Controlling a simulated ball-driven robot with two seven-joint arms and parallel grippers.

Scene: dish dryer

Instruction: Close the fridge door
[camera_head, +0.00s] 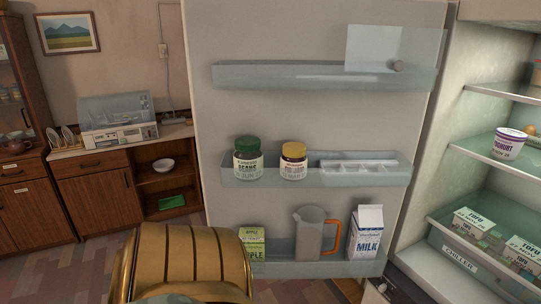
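The fridge door (310,120) stands wide open, its inner side facing me across the middle of the view. Its shelves hold a green-lidded jar (248,160), a yellow-lidded jar (293,161), an ice tray or egg tray (358,169), a green carton (252,241), a jug with an orange handle (310,232) and a milk carton (367,232). The open fridge interior (422,130) is at the right. A gold part of my own arm or body covers the lower left. Neither gripper can be made out.
Inside the fridge are a yoghurt tub (509,143) and tofu packs (480,222) in a chiller drawer (458,250). A wooden cabinet (95,197) with a dish dryer (118,122) stands at the left wall. Some tiled floor shows at the lower left.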

